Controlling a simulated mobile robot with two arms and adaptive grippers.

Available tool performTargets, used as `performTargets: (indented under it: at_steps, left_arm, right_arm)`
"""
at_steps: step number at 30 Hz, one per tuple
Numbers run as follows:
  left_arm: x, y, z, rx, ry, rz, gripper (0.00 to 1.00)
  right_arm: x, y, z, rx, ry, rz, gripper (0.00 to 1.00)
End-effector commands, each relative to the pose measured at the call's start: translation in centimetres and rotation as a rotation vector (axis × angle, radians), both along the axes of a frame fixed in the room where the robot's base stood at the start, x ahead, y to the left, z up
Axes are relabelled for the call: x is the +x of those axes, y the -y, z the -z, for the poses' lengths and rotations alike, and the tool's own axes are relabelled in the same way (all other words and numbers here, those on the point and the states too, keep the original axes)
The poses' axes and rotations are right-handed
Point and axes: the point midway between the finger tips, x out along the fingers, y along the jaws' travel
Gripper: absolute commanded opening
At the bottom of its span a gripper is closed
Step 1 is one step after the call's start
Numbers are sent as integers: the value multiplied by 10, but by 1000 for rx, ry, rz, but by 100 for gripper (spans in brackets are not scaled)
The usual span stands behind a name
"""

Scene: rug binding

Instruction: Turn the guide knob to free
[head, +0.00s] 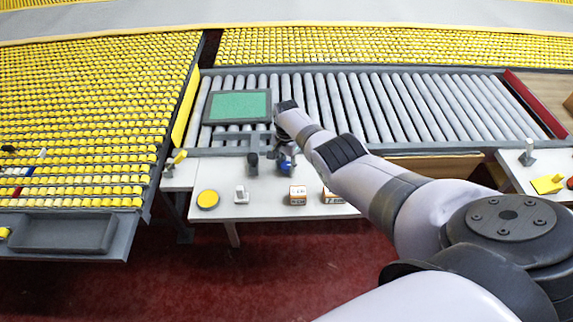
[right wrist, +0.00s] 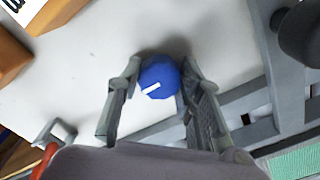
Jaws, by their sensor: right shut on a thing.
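The guide knob (right wrist: 158,80) is blue with a white pointer line, seen from above in the right wrist view. My right gripper (right wrist: 160,85) has one finger on each side of the knob and is shut on it. In the head view the knob (head: 286,167) is a small blue spot at the end of my right arm, partly hidden by the gripper (head: 285,158). No words by the knob can be read. My left gripper is not in view.
The white table (head: 262,207) carries a yellow disc (head: 208,199), a small grey-white clamp (head: 241,195), a black knob (head: 253,164) and orange-white boxes (head: 297,195). Behind it runs a roller conveyor (head: 350,105) with a green-topped tray (head: 239,106). Yellow roller racks (head: 90,110) stand left.

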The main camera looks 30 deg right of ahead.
Motion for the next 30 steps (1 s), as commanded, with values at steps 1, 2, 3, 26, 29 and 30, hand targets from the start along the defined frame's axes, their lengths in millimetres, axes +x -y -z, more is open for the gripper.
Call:
performTargets:
  at_steps: [1, 2, 3, 26, 29, 30]
  left_arm:
    - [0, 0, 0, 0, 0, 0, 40]
    - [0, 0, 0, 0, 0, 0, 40]
    - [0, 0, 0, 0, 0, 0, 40]
    - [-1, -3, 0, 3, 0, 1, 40]
    - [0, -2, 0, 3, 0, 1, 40]
    - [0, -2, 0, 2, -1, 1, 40]
  right_arm:
    - [2, 1, -2, -2, 6, 3, 6]
    - [2, 1, -2, -2, 6, 3, 6]
    - [2, 1, -2, -2, 6, 3, 6]
    - [1, 0, -1, 0, 1, 0, 54]
    - [1, 0, -3, 1, 3, 0, 54]
    - [1, 0, -5, 1, 3, 0, 54]
